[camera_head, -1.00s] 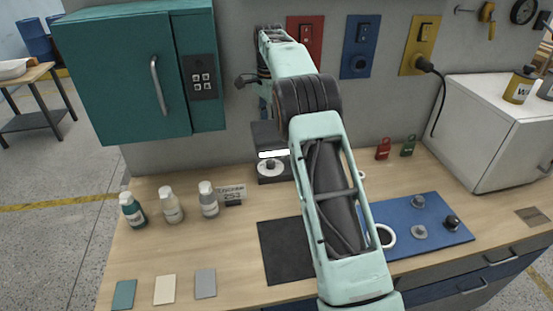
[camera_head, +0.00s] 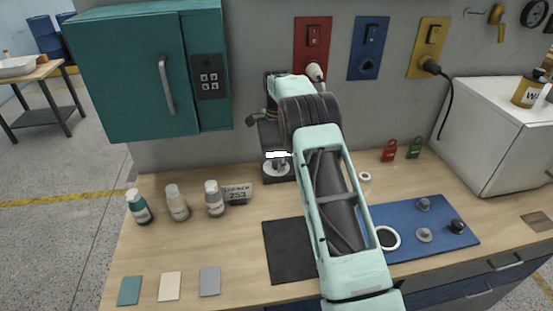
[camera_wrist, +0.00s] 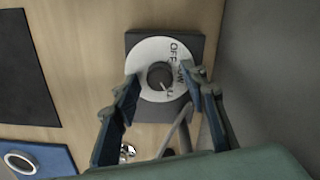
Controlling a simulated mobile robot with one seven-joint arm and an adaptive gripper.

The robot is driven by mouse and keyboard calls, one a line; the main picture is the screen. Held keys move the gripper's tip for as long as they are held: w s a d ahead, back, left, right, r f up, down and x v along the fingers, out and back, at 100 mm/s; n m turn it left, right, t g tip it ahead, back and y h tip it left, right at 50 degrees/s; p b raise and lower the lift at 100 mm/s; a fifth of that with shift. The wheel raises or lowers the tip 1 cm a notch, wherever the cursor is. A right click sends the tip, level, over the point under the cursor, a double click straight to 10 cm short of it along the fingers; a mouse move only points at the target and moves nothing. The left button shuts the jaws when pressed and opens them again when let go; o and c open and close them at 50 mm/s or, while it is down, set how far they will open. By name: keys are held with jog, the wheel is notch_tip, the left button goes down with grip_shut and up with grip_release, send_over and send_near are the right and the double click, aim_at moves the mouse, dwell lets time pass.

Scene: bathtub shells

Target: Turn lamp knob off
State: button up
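The lamp knob (camera_wrist: 160,75) is a small dark round knob on a white dial (camera_wrist: 147,54). The dial sits on a dark square base (camera_wrist: 194,43). "OFF" is readable at the dial's upper right; other lettering is partly hidden by a finger. A light mark on the knob points to the lower right. My gripper (camera_wrist: 161,80) is open, with one finger on each side of the knob; I cannot tell whether either touches it. In the head view the white dial (camera_head: 275,170) shows beneath a bright white strip (camera_head: 278,154), and my arm hides most of the gripper.
A teal cabinet (camera_head: 135,75) hangs left of my arm. A black mat (camera_head: 285,250) and blue mat (camera_head: 455,215) lie in front. Red (camera_head: 313,42), blue and yellow wall plates are behind.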

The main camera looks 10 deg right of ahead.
grip_shut()
dwell(0.3)
jog(key=n, duration=0.5)
jog(key=shift+n, duration=0.3)
jog(key=n, duration=1.1)
jog(key=shift+n, duration=0.3)
jog(key=n, duration=0.6)
jog(key=shift+n, duration=0.3)
